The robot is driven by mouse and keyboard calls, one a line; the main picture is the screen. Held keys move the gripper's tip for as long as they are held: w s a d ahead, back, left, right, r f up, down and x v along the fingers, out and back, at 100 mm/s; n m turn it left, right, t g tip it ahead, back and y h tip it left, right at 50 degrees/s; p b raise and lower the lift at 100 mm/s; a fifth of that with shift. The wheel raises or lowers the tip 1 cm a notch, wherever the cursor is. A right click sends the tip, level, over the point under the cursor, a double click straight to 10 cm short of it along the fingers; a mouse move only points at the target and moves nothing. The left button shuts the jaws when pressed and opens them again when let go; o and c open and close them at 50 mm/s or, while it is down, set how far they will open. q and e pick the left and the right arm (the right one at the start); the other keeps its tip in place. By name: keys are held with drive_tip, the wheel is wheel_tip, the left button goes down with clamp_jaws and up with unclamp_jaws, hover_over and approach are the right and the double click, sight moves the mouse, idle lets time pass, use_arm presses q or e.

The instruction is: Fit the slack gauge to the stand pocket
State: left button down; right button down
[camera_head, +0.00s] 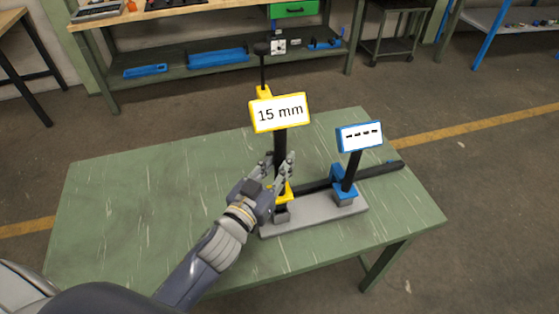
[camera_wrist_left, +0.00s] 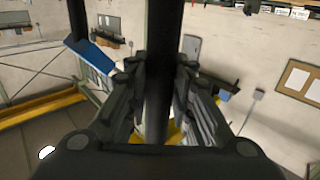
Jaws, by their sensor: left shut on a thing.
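The yellow gauge has a sign reading "15 mm" (camera_head: 280,113), a black post (camera_head: 280,146) and a thin rod with a black knob on top. My left gripper (camera_head: 277,168) is shut on the black post, below the sign. The post also runs upright between the fingers in the left wrist view (camera_wrist_left: 163,60). The gauge's yellow lower part (camera_head: 287,192) is just above a grey block (camera_head: 281,215) at the left end of the grey stand base (camera_head: 318,217). The gripper partly hides this area; I cannot tell whether the gauge is seated there. My right gripper is not in view.
A blue unit (camera_head: 345,184) with a dashed sign (camera_head: 360,136) stands on the base's right block. A black bar (camera_head: 380,171) runs behind it toward the right. The green table (camera_head: 130,200) is clear on the left. A workbench (camera_head: 200,70) stands behind.

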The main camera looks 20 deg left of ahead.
use_arm(q)
drive_tip(key=shift+r, duration=0.15)
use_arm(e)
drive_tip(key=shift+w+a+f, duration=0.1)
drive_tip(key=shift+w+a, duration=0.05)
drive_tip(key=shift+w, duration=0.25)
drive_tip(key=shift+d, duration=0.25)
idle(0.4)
use_arm(q)
drive_tip(key=shift+d+p, duration=0.1)
drive_tip(key=shift+p, duration=0.3)
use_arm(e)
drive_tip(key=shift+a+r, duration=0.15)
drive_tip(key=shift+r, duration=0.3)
